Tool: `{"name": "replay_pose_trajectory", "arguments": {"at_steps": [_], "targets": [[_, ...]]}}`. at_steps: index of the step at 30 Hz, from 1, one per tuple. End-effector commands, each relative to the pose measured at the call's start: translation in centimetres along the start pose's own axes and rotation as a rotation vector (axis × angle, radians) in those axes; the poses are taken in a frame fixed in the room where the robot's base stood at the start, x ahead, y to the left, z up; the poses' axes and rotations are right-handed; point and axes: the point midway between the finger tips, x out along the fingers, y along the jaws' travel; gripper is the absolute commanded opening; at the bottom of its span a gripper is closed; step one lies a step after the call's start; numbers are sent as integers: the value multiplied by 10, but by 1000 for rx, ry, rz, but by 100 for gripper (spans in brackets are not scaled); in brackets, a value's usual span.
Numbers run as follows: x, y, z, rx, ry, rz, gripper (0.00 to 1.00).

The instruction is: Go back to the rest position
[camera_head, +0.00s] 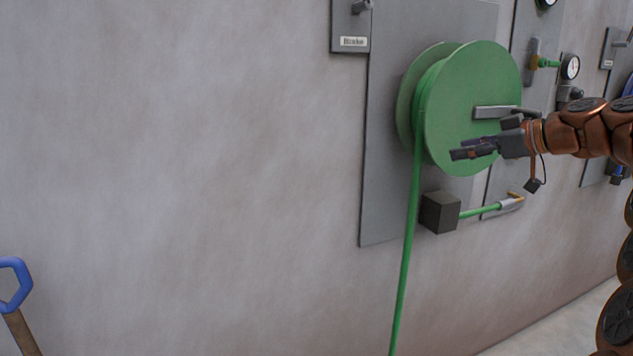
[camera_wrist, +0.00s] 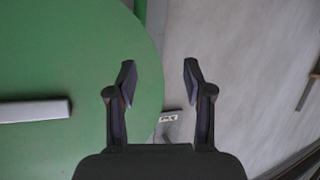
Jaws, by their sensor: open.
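My gripper (camera_head: 462,152) is on the right side of the head view, in front of the green hose reel (camera_head: 450,95) on the wall. In the wrist view my gripper (camera_wrist: 158,78) has its two fingers spread with nothing between them. The reel's green disc (camera_wrist: 75,55) fills the left of the wrist view, behind the left finger. A grey bar-shaped handle (camera_head: 492,112) sticks out from the disc just above my gripper. The handle (camera_wrist: 35,111) also shows at the left of the wrist view, apart from the fingers.
A green hose (camera_head: 409,240) hangs from the reel. A dark box (camera_head: 440,212) sits below it. A blue-handled tool (camera_head: 14,283) stands lower left. The left wall is bare.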

Motion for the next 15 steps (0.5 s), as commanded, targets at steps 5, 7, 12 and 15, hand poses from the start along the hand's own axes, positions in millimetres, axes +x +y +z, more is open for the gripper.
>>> {"name": "replay_pose_trajectory", "arguments": {"at_steps": [5,7,12,15], "targets": [[37,-70,20,179,-135,-93,52],[46,-97,32,247,-195,-121,52],[61,-167,65,391,-360,-168,52],[64,-207,88,467,-465,-180,52]]}}
